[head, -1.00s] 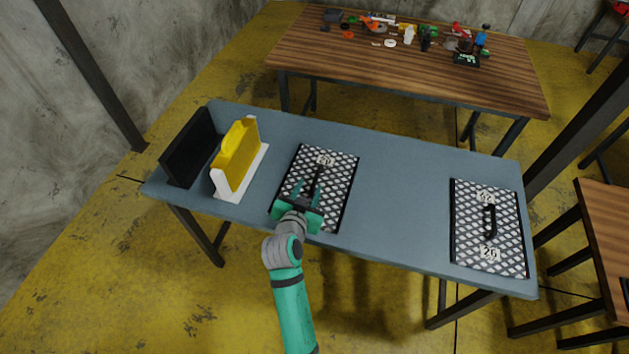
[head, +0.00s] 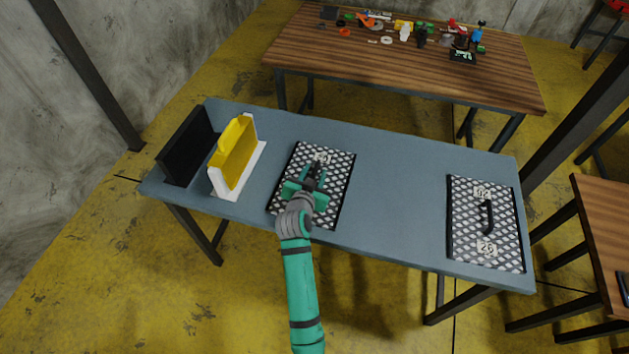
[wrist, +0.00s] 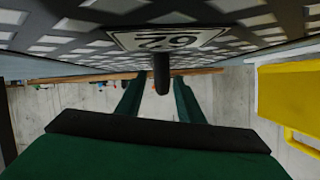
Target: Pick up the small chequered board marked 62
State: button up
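The chequered board (head: 338,200) under my gripper lies flat on the blue-grey table, left of its middle. Its label in the head view is too small to read surely. In the wrist view the board (wrist: 95,42) fills the top, and an upside-down label reads 62. My gripper (head: 313,180) is low over this board and hides part of it. In the wrist view its two green fingers (wrist: 160,84) are apart, one on each side of the board's dark handle (wrist: 161,66). Gaps show beside the handle, so the gripper looks open.
A second chequered board (head: 465,228) with a black handle lies at the table's right end. A yellow piece in a white stand (head: 250,180) and a black upright holder (head: 187,150) stand at the left. The wooden table (head: 400,75) behind holds small parts. The table's middle (head: 400,200) is clear.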

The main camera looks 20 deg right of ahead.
grip_shut()
jog(key=shift+r, duration=0.15)
